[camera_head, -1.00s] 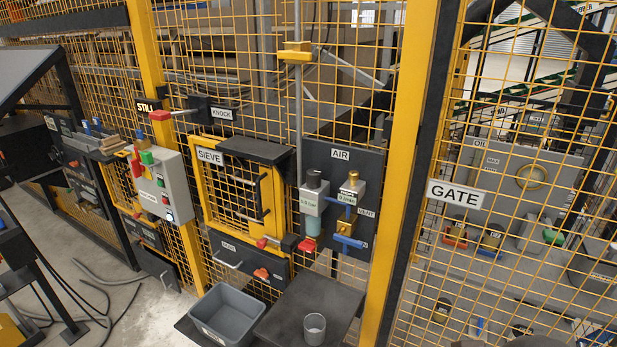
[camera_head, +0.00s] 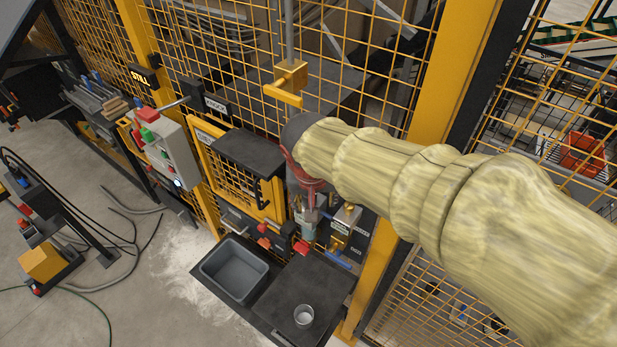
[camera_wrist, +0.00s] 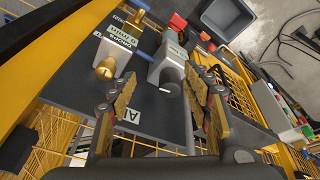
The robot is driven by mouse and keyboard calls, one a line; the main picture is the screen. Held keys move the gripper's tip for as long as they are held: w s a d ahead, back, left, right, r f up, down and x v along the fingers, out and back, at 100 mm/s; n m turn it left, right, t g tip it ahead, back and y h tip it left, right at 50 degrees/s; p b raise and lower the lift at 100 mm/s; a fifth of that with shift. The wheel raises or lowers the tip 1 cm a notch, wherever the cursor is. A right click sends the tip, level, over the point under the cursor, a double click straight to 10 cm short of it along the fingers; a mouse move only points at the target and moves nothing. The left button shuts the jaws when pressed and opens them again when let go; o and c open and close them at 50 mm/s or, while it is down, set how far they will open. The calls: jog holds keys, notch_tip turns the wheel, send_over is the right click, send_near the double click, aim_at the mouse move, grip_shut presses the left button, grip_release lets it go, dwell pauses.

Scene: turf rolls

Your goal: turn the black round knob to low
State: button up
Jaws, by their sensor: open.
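The black round knob (camera_wrist: 171,88) sits on a grey regulator body (camera_wrist: 167,68) on the dark AIR panel (camera_wrist: 150,120). In the wrist view it shows as a dark grey cap between the two fingertips in the picture, and I see no contact. My gripper (camera_wrist: 160,82) is open, its padded fingers on either side of the knob's line. In the head view my gripper (camera_head: 309,188) comes down over the regulator body (camera_head: 308,215) and hides the knob. The knob's setting cannot be read.
A brass knob (camera_wrist: 105,69) on a second unit stands close beside the regulator. A yellow bracket (camera_head: 289,82) on a grey pipe is just behind my wrist. A grey bin (camera_head: 236,270) and a clear cup (camera_head: 303,316) are below. A yellow post (camera_head: 440,85) stands right.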

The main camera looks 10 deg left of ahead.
jog(key=w+a+f, duration=0.1)
jog(key=w+f, duration=0.1)
jog(key=w+f+m, duration=0.1)
jog(key=w, duration=0.1)
jog(key=w+a+f+m+p, duration=0.1)
jog(key=w+f, duration=0.1)
jog(key=shift+a+f+t, duration=0.3)
jog(key=shift+a+f, duration=0.05)
jog(key=c, duration=0.3)
jog(key=c, duration=0.8)
jog(key=shift+c, duration=0.3)
